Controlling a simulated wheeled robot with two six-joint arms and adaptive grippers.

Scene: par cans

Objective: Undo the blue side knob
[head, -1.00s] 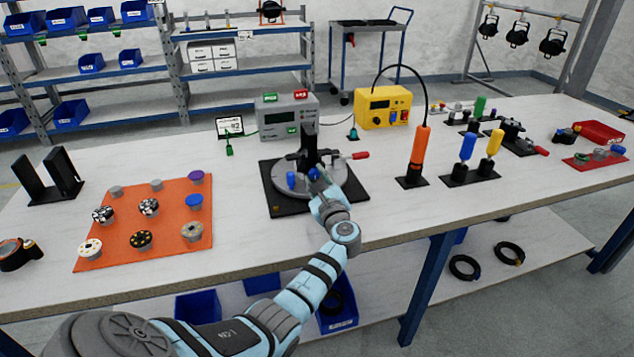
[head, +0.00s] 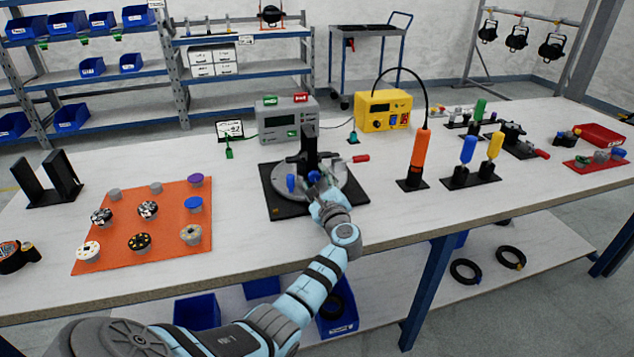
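A round grey turntable (head: 350,188) on a black square base (head: 284,210) stands on the workbench, with a dark upright bracket (head: 310,140) on it. One blue knob (head: 291,183) shows at the bracket's left side. A second blue part (head: 313,177) shows right at the fingertips of my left gripper (head: 318,183). My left gripper reaches in from the front, over the turntable. Its fingers are small and partly hidden by its own body, so I cannot tell whether they are closed on the blue part. My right gripper is not in view.
A red-handled clamp (head: 360,158) lies right of the bracket. A grey tester (head: 286,124) and a yellow power unit (head: 384,110) stand behind. An orange driver (head: 420,150) stands to the right, and an orange mat (head: 170,220) with several round parts lies left.

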